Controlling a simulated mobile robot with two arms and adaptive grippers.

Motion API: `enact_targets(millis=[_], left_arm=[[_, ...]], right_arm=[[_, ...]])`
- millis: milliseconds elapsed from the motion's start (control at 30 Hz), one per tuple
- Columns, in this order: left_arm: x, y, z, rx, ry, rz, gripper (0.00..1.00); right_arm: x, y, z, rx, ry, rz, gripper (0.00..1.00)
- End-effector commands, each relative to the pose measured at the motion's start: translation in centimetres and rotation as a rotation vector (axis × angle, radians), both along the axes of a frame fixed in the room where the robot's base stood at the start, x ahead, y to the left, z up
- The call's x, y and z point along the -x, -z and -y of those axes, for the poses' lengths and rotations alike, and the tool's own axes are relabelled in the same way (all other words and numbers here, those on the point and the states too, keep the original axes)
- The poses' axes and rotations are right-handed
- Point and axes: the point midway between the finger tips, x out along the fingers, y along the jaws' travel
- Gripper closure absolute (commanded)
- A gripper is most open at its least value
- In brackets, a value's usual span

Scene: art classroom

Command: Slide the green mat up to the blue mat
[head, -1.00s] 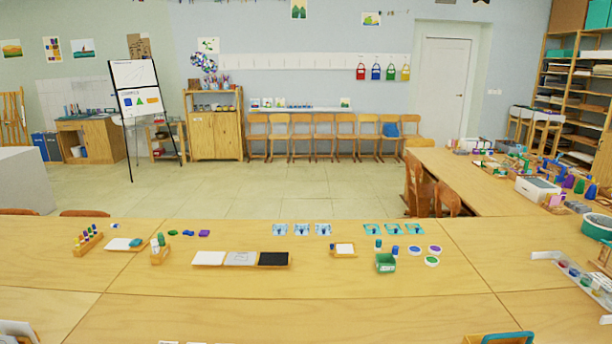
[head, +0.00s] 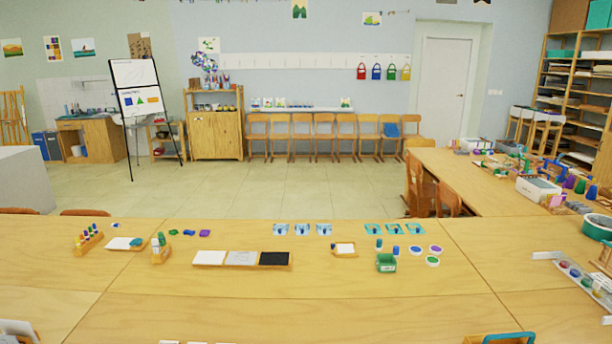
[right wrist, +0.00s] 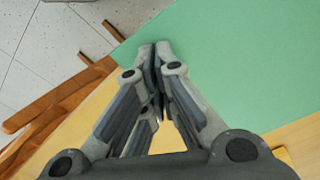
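The green mat (right wrist: 235,65) fills the upper right of the right wrist view as a flat green sheet. Its far edge borders the floor, and bare tabletop shows along its near edge. My right gripper (right wrist: 157,48) has its fingertips together with nothing visible between them. The tips overlap the mat's left part in the picture; I cannot tell whether they touch it. No large green or blue mat can be made out in the head view. My left gripper is not in view.
In the right wrist view a brown wooden chair (right wrist: 60,105) stands at the left on pale floor tiles. In the head view the table (head: 330,305) is mostly bare in front; three-part tray (head: 240,259), green box (head: 386,263) and small cards lie farther back.

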Motion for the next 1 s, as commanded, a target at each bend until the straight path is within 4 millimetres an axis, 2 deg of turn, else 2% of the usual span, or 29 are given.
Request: enact_targets(millis=[333,1000], left_arm=[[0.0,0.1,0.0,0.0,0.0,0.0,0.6],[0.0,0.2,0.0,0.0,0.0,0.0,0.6]], right_arm=[[-0.1,-0.1,-0.8,0.0,0.0,-0.001,1.0],[-0.2,0.0,-1.3,0.004,0.001,-0.001,1.0]])
